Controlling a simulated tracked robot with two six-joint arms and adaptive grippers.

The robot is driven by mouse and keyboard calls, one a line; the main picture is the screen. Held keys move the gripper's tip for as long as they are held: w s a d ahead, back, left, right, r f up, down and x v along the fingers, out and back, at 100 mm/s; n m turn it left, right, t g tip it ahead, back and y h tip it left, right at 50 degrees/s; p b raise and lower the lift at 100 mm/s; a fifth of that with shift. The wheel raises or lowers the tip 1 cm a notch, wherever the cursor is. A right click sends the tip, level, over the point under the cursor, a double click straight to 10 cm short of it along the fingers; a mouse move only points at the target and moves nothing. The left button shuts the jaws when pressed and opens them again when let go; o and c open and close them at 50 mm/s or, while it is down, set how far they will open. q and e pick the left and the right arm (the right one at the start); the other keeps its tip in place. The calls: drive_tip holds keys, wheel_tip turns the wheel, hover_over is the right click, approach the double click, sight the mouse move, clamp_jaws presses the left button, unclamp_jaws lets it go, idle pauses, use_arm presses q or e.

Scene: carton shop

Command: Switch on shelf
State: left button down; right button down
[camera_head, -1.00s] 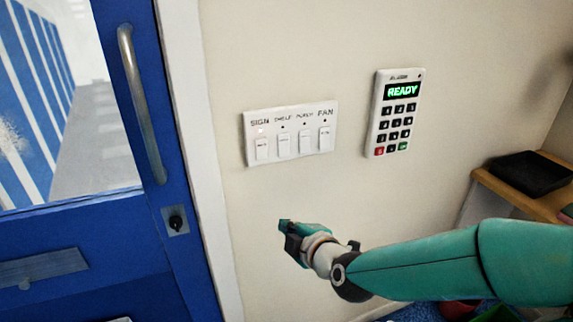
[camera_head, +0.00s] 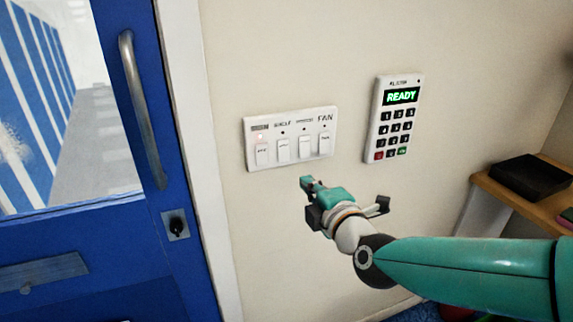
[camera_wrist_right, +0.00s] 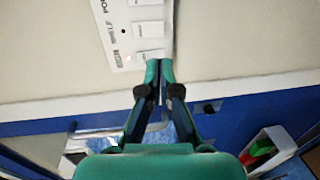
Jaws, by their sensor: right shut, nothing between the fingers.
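A white switch panel (camera_head: 328,150) with several rocker switches is on the cream wall. The shelf switch (camera_head: 282,150) is second from the left, with a dark lamp above it. The sign switch (camera_head: 262,154) at the far left has a lit reddish lamp. My right gripper (camera_head: 306,182) is shut and empty, just below the panel in the head view. In the right wrist view the panel (camera_wrist_right: 113,30) is at the top, turned sideways. There the closed fingertips (camera_wrist_right: 160,66) appear near the panel's sign end; contact cannot be told. My left gripper is not in view.
A keypad (camera_head: 395,118) reading READY hangs on the wall right of the panel. A blue door (camera_head: 120,235) with a metal handle (camera_head: 143,110) is on the left. A wooden shelf (camera_head: 545,205) with a black tray (camera_head: 530,177) is at the right.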

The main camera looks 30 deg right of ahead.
sight(284, 160)
drive_tip(key=p+x, duration=0.1)
drive_tip(key=x, duration=1)
drive_tip(key=shift+w+d+f+p, duration=0.1)
drive_tip(key=shift+w+p, duration=0.3)
drive_tip(key=shift+w+f+b, duration=0.15)
drive_tip(key=shift+f+b, duration=0.25)
drive_tip(key=shift+b, duration=0.75)
drive_tip(key=shift+w+r, duration=0.1)
drive_tip(key=shift+r, duration=0.25)
drive_tip(key=shift+s+f+t, duration=0.15)
drive_tip(key=shift+s+t, duration=0.15)
drive_tip(key=f+b+v, duration=0.2)
drive_tip(key=v, duration=1.1)
drive_tip(key=shift+f+b, duration=0.3)
drive_tip(key=shift+b, duration=0.1)
